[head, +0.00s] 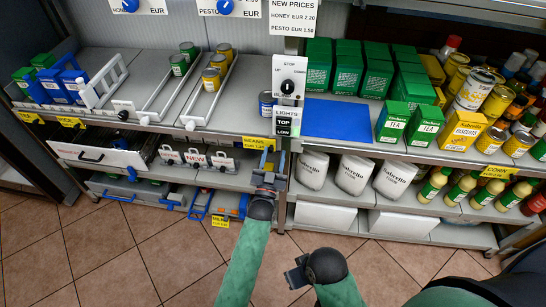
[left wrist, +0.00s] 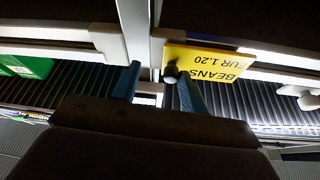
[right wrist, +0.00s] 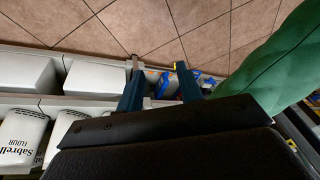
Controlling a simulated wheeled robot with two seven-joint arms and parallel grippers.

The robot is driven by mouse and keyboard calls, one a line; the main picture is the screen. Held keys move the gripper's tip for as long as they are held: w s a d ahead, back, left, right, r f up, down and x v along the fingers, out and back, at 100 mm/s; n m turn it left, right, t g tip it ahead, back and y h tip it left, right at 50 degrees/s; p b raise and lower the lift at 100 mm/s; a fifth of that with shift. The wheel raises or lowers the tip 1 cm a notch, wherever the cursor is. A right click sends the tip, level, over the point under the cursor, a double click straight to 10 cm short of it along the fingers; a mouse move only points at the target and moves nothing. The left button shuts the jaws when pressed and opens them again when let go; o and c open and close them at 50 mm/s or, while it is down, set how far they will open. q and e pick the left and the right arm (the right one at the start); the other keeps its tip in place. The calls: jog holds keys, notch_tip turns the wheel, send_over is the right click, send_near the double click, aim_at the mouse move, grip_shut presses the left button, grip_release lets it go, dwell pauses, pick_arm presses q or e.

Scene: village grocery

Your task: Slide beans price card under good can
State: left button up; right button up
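The yellow beans price card (head: 256,143) sits on the shelf's front edge. In the left wrist view the card (left wrist: 222,62) appears upside down, reading BEANS EUR 1.20. My left gripper (head: 272,157) is just below and right of the card in the head view. Its fingers (left wrist: 155,82) are apart, with nothing clearly held between them; one finger overlaps the card's edge in view, and contact cannot be told. A blue can (head: 266,104) stands on the shelf above the card. Green cans (head: 178,65) and yellow cans (head: 211,79) stand in rails farther left. My right gripper (right wrist: 160,78) is open and empty, low over the floor.
A vertical post carries a STOP switch panel (head: 289,80) and a lights panel (head: 287,122) right beside the blue can. A blue mat (head: 337,119) lies right of the post. Flour bags (head: 354,174) fill the shelf below it. Tiled floor (head: 150,250) is clear.

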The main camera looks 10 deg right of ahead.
jog(key=shift+d, duration=0.2)
pick_arm(q)
jog(key=b+v, duration=0.1)
jog(key=v, duration=0.6)
jog(key=shift+s+b, duration=0.35)
jog(key=shift+b, duration=0.05)
pick_arm(e)
jog(key=shift+t+y, duration=0.3)
jog(key=shift+y, duration=0.1)
jog(key=a+f, duration=0.1)
jog(key=w+a+f, duration=0.1)
jog(key=a, duration=0.1)
jog(key=shift+f, duration=0.25)
pick_arm(q)
jog(key=shift+a+f, duration=0.1)
jog(key=shift+f, duration=0.05)
pick_arm(e)
jog(key=shift+s+d+f, duration=0.1)
jog(key=shift+s+d, duration=0.05)
